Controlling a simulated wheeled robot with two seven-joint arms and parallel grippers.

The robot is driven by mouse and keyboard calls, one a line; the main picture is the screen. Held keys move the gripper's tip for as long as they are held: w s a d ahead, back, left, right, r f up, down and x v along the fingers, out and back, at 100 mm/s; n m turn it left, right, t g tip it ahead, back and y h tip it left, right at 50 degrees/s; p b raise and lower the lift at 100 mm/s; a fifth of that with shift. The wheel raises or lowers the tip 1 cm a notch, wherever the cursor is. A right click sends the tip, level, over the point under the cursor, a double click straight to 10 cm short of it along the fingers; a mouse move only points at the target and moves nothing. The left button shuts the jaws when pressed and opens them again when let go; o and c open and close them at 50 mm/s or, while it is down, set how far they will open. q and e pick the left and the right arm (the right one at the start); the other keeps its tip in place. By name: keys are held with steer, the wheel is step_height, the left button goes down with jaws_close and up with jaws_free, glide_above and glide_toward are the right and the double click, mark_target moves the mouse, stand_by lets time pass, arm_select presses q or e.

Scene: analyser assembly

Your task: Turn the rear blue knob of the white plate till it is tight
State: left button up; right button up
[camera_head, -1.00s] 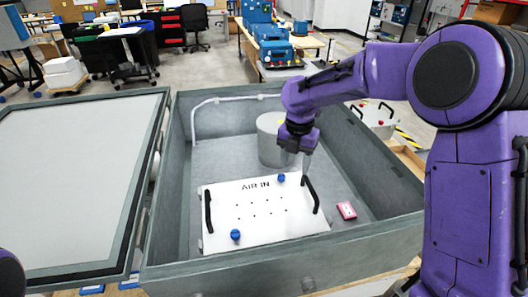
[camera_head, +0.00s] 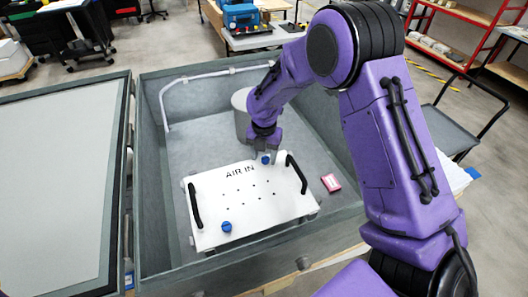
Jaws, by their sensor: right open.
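The white plate (camera_head: 245,215) marked "AIR IN" lies on the floor of the grey open box, with a black handle at its left and right sides. The rear blue knob (camera_head: 265,159) is at the plate's far edge, partly hidden by my gripper. The front blue knob (camera_head: 226,227) is near the plate's front left corner. My right gripper (camera_head: 264,158) points down with its open fingers at the rear knob, apparently around it; contact cannot be told. My left gripper is not in view.
The grey box's walls (camera_head: 152,225) surround the plate. A grey cylinder (camera_head: 241,118) stands behind it and a white pipe (camera_head: 195,78) runs along the back. A pink box (camera_head: 331,182) lies right of the plate. The open lid (camera_head: 58,190) is at the left.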

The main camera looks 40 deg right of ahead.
steer(key=shift+s+r, duration=0.2)
steer(key=shift+s, duration=0.35)
steer(key=shift+c, duration=0.7)
steer(key=c, duration=0.5)
steer(key=shift+w, duration=0.1)
jaws_close()
steer(key=shift+a, duration=0.1)
steer(key=shift+m, duration=0.4)
